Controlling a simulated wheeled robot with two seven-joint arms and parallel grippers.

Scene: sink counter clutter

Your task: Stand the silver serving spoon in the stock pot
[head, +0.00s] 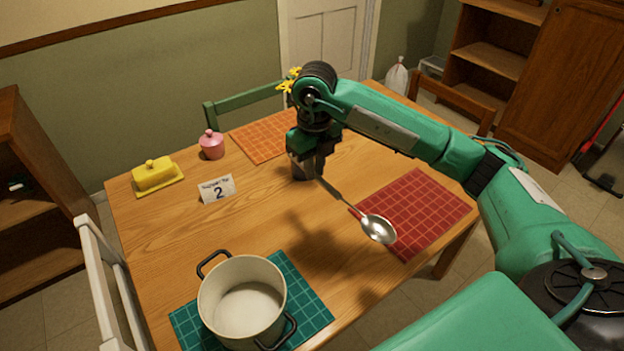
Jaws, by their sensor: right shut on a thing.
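The silver serving spoon (377,228) is held in the air by its handle, tilted, with its bowl low and to the right. My right gripper (319,174) is shut on the upper end of the handle, above the middle of the table. The stock pot (241,303), cream with black handles, stands open and empty on a teal checked mat (312,301) at the front left. The gripper and spoon are behind and to the right of the pot, apart from it. My left gripper is not in view.
A table card (217,189), pink jar (211,145) and yellow butter dish (155,175) stand at the back left. A red mat (432,208) lies right. Bare wood (190,240) lies behind the pot.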

